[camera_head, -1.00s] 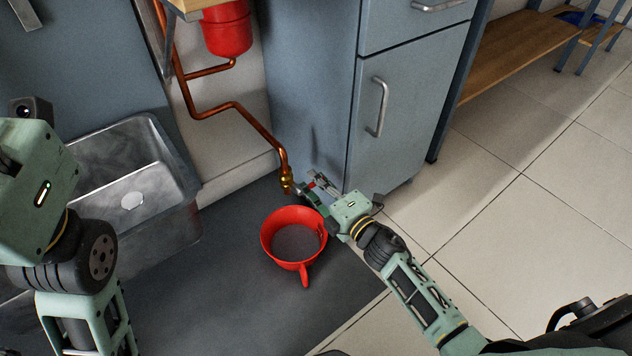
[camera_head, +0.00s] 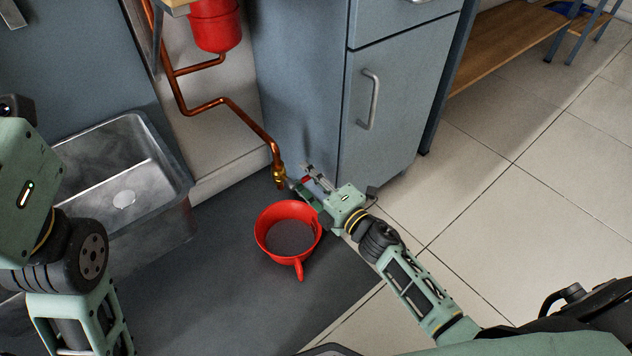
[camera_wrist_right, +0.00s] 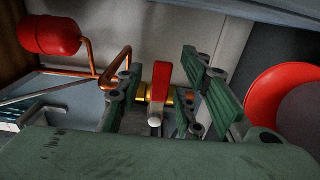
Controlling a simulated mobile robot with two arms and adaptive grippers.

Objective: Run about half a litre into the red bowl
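The red bowl (camera_head: 262,232) stands upright on the dark floor mat under the pipe end, its handle toward me. Its inside looks dark grey; I cannot tell whether it holds water. It also shows at the right edge of the wrist view (camera_wrist_right: 262,98). A brass tap (camera_head: 279,174) ends the copper pipe just above the bowl's back rim. Its red lever (camera_wrist_right: 161,80) stands between the fingers of my right gripper (camera_head: 306,184), which is open, with gaps on both sides. My left gripper's body (camera_head: 25,180) is at the left edge; its fingers are out of frame.
A metal sink basin (camera_head: 160,160) is left of the bowl. A grey cabinet (camera_head: 400,110) stands behind my right gripper. A red tank (camera_head: 216,28) hangs above the copper pipe (camera_head: 235,108). The tiled floor on the right (camera_head: 520,220) is clear.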

